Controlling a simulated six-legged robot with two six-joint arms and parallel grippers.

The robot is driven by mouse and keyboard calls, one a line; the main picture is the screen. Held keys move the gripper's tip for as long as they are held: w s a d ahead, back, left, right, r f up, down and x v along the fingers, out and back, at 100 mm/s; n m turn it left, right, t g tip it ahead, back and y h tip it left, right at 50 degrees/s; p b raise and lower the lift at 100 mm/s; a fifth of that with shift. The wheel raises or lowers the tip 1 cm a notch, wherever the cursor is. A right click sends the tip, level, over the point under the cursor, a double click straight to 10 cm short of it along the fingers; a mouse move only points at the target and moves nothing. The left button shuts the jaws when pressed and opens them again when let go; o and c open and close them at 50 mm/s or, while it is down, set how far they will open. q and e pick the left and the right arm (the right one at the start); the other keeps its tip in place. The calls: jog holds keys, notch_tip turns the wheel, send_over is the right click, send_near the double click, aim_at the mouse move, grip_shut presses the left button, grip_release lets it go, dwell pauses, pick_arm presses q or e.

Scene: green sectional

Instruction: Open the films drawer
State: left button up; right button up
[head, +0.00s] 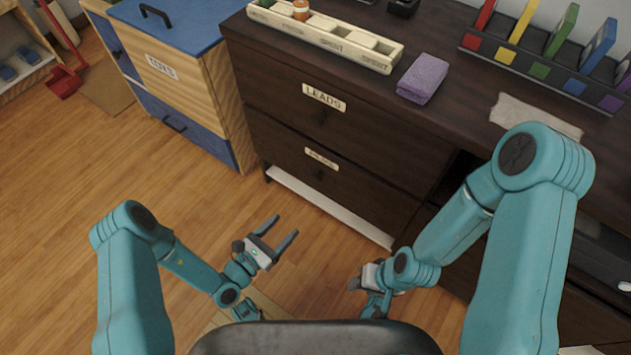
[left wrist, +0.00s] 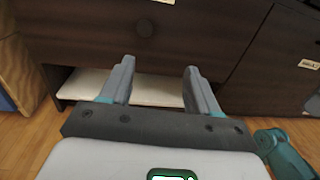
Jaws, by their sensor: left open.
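The dark wooden cabinet has two stacked drawers on its left side. The upper drawer (head: 290,110) is labelled LEADS. The lower drawer (head: 275,150) has a label (head: 322,158) too small to read surely and a dark round knob (head: 318,174). Both look shut. In the left wrist view a drawer front (left wrist: 90,30) with a dark knob (left wrist: 145,28) is ahead of the fingers. My left gripper (head: 286,225) is open and empty, low in front of the cabinet and apart from it. My right gripper (head: 358,282) is partly in view, low at the right; its jaws are unclear.
A white strip (head: 325,205) runs under the drawers. A blue-topped wooden box (head: 185,75) stands left of the cabinet. On top are a cream tray (head: 330,38), a purple cloth (head: 423,78) and a coloured rack (head: 540,65). The wood floor (head: 60,230) at left is clear.

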pick_arm(q)
jog(key=w+a+t, duration=0.1)
jog(key=n+y+b, duration=0.1)
jog(key=b, duration=0.4)
send_near(315, 180)
jog(key=x, duration=0.7)
jog(key=shift+w+d+f, duration=0.1)
jog(key=shift+f, duration=0.1)
jog(key=shift+w+d+r, duration=0.1)
jog(key=shift+w+d, duration=0.2)
jog(key=shift+w, duration=0.15)
pick_arm(e)
jog(key=f, duration=0.1)
jog(key=w+f, duration=0.1)
jog(key=f, duration=0.1)
jog(key=d+f, duration=0.1)
jog(key=shift+w+f, duration=0.2)
jog(key=shift+f, duration=0.05)
pick_arm(q)
jog(key=shift+c, duration=0.2)
grip_shut()
jog(key=shift+a, duration=0.1)
